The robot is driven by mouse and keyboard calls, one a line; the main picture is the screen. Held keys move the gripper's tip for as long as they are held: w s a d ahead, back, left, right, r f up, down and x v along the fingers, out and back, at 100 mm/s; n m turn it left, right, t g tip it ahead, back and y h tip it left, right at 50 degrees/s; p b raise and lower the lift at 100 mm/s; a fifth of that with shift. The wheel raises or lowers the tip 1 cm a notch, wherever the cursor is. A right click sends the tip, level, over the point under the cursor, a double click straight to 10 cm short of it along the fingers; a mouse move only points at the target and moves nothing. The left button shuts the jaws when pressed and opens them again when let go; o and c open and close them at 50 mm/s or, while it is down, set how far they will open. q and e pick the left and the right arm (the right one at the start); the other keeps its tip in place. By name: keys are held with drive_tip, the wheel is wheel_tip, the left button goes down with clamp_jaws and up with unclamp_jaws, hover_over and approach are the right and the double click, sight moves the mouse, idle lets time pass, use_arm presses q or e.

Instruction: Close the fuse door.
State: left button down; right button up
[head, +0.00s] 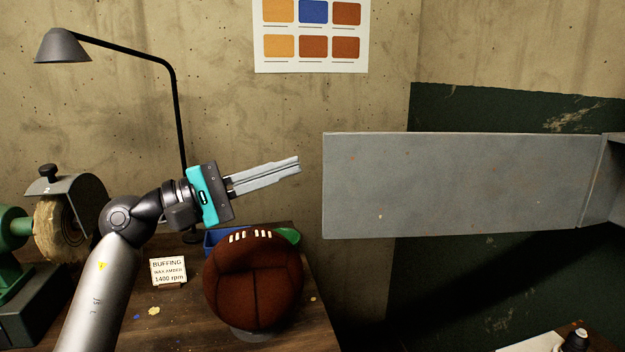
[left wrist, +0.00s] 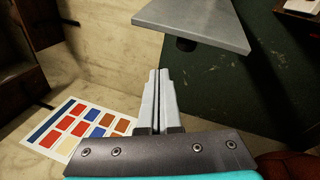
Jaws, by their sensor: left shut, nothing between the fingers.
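The fuse door (head: 450,185) is a wide grey metal panel in the head view. It stands swung out to the left from the edge of a grey box (head: 611,180) at the right border. Its grey panel also shows at the top of the left wrist view (left wrist: 192,22). My left gripper (head: 298,164) is shut and empty, pointing right, with its tips a little left of the door's free edge in the picture. Its shut fingers also show in the left wrist view (left wrist: 157,75). Most of the box is out of frame. My right gripper is not in view.
A buffing wheel (head: 60,232) and black lamp (head: 62,46) stand left. A colour chart (head: 311,35) hangs on the wall.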

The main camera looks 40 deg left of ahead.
sight(328, 178)
use_arm(q)
drive_tip(key=shift+w+d+f+m+g+y+p, duration=0.25)
drive_tip(key=shift+w+d+m+y+p, duration=0.25)
drive_tip(key=shift+w+d, duration=0.3)
drive_tip(key=shift+w+d+f+m+g+y+p, duration=0.3)
drive_tip(key=shift+w+d+m, duration=0.25)
drive_tip(key=shift+w+d, duration=0.3)
drive_tip(key=shift+w+d+f+m+g+y+p, duration=0.2)
drive_tip(key=shift+w+d+m+g+y+p, duration=0.15)
drive_tip(key=shift+w+d+m, duration=0.35)
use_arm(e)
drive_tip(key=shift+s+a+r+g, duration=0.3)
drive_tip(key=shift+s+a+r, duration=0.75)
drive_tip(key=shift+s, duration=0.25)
use_arm(q)
drive_tip(key=shift+w, duration=0.15)
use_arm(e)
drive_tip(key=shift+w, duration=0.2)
use_arm(q)
drive_tip(key=shift+n, duration=0.25)
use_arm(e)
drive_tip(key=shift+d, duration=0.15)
